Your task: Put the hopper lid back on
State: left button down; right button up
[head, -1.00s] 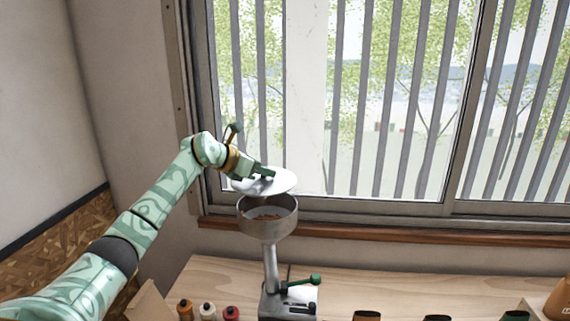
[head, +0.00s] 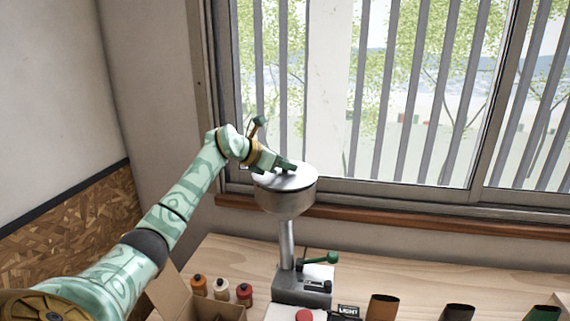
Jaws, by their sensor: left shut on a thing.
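The hopper lid (head: 301,180) is a round, pale metal disc. The hopper tops a metal column on a grey machine base (head: 302,285) with a green-handled lever. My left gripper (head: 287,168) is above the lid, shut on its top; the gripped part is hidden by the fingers. My right gripper is not in view.
Orange, white and red bottles (head: 221,289) stand left of the machine beside an open cardboard box (head: 178,300). Dark-topped bags (head: 382,306) stand at the front right. The wooden bench (head: 400,277) is clear behind them. A barred window is behind the hopper.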

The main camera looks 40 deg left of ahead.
pick_arm(q)
jog(key=shift+w, duration=0.1)
jog(key=shift+f, duration=0.4)
jog(key=c, duration=1.1)
grip_release()
jog(key=b+v, duration=0.7)
jog(key=v, duration=0.9)
jog(key=shift+s, duration=0.2)
